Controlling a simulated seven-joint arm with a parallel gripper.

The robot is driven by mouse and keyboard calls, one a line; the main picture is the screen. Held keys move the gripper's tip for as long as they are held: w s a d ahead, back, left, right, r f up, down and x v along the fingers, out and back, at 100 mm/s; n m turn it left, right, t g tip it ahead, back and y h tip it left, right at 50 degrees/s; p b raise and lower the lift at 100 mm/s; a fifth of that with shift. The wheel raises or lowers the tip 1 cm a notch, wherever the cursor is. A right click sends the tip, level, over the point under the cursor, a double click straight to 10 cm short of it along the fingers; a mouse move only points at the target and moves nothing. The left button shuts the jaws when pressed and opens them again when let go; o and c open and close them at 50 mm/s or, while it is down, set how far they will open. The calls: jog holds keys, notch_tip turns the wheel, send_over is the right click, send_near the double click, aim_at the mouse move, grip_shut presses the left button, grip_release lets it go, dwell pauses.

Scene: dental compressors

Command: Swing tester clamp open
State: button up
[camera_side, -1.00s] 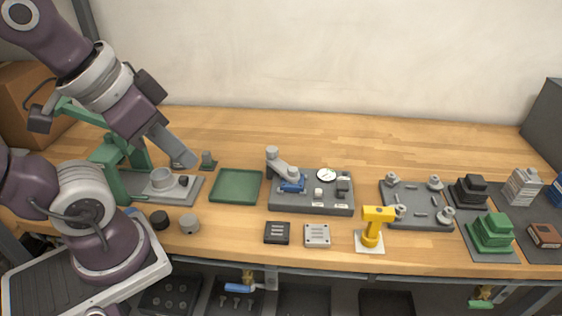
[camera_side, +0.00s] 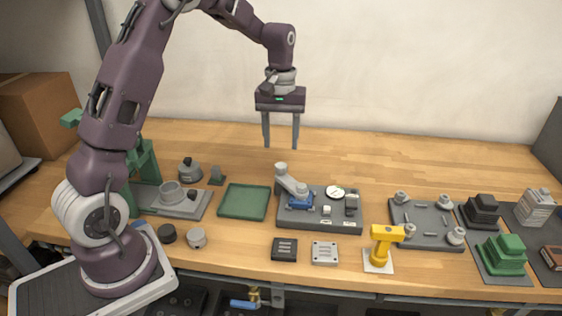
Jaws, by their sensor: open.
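The tester (camera_side: 320,220) is a dark grey plate in the middle of the bench, with a white round gauge (camera_side: 335,192) on it. Its clamp (camera_side: 291,183) is a light grey arm that reaches from a post at the back left down over a blue part (camera_side: 300,201). The clamp's end lies at or just above the blue part; I cannot tell if they touch. My gripper (camera_side: 281,146) is open and empty, its two fingers pointing down. It hangs above and behind the clamp, apart from it.
A green tray (camera_side: 245,203) lies left of the tester. A green press (camera_side: 142,170) with a grey base stands further left. A yellow tool (camera_side: 382,247) stands at front right. Dark (camera_side: 284,249) and light (camera_side: 324,252) square plates lie in front. A grey parts plate (camera_side: 427,224) is right.

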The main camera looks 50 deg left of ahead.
aim_at(281, 166)
notch_tip(281, 166, down, 7)
jog(key=shift+f, duration=0.1)
grip_shut()
dwell(0.3)
dwell(1.2)
